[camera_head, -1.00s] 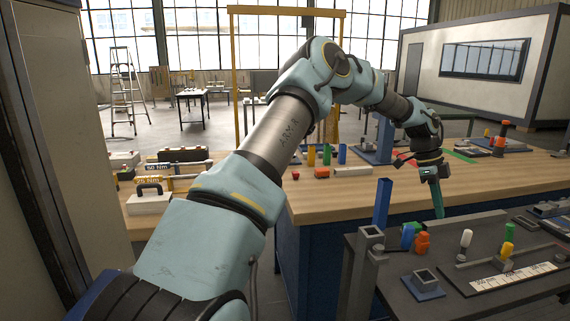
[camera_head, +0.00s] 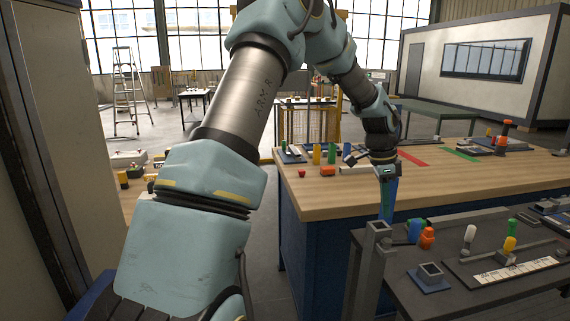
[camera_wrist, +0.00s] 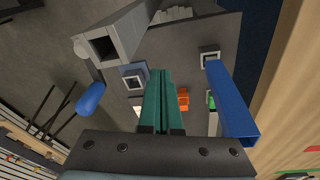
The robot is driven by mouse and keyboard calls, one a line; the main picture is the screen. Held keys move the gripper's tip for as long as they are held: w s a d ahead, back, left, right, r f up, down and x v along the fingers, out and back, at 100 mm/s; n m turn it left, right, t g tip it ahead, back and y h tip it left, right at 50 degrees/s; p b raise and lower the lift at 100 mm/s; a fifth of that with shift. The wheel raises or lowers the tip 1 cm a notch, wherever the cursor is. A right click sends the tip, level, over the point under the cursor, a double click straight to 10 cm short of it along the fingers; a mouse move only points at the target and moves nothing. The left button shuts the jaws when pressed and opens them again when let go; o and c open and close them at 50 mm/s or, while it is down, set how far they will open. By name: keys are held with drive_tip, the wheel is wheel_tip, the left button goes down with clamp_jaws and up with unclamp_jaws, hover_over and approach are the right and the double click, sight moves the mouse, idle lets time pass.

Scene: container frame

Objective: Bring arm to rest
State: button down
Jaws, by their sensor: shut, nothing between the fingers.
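My arm (camera_head: 240,95) reaches up and over toward the worktables, with its wrist hanging down. My gripper (camera_wrist: 163,75) shows in the wrist view as two green fingers lying together, with nothing between them. In the head view my gripper (camera_head: 386,178) points down above the dark side table, in line with an upright blue post, so its fingertips are hard to separate from it. In the wrist view the blue post (camera_wrist: 232,103) stands to the right of the fingers, apart from them.
A grey square tube (camera_head: 376,250) stands at the dark table's (camera_head: 440,295) left edge. Orange (camera_head: 427,238), blue and green pieces lie close by. A small square socket (camera_head: 430,272) is in front. The wooden bench (camera_head: 330,200) behind holds several coloured blocks. Open floor lies left.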

drive_tip(key=s+a+n+t, duration=0.1)
drive_tip(key=s+a+n, duration=0.3)
drive_tip(key=a, duration=0.7)
drive_tip(key=s+a+n+y, duration=0.1)
drive_tip(key=s+a+n, duration=0.4)
drive_tip(key=a+n, duration=0.3)
drive_tip(key=s+a+r+n+t, duration=0.1)
drive_tip(key=s+a+n, duration=0.3)
drive_tip(key=a, duration=0.9)
drive_tip(key=shift+s+a+n+t+y, duration=0.3)
drive_tip(key=shift+a+n+y, duration=0.1)
drive_tip(key=shift+n, duration=0.8)
